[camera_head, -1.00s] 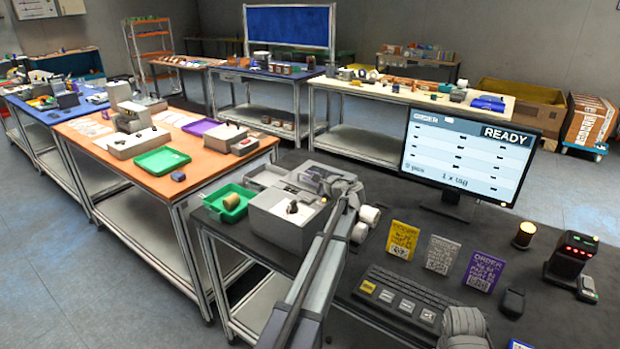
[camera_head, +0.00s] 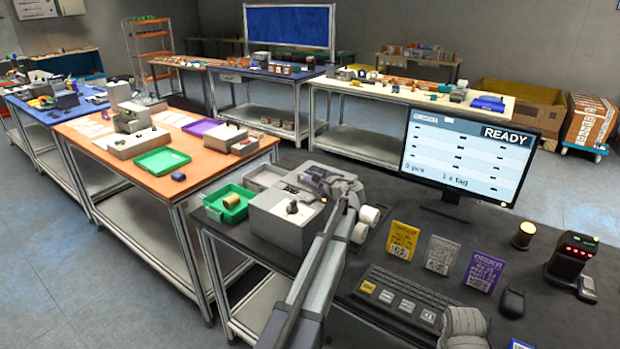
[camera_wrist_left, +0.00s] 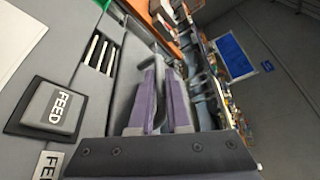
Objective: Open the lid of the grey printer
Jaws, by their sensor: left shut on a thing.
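The grey printer (camera_head: 283,222) stands at the left end of the dark table. Its grey side with a FEED button (camera_wrist_left: 50,108) fills the left of the left wrist view. My left gripper (camera_head: 318,182) is at the printer's top, on its far right side. In the left wrist view its two purple-padded fingers (camera_wrist_left: 158,82) are closed around a dark, thin bar, the lid handle (camera_wrist_left: 157,112). The lid looks down or nearly so; my wrist hides part of it. My right gripper is not in view.
A green bin (camera_head: 229,203) stands left of the printer. White rolls (camera_head: 366,221) lie close to the right of my left wrist. A monitor (camera_head: 465,160), order cards (camera_head: 403,240), a keyboard (camera_head: 407,300) and a scanner (camera_head: 569,260) occupy the table's right side.

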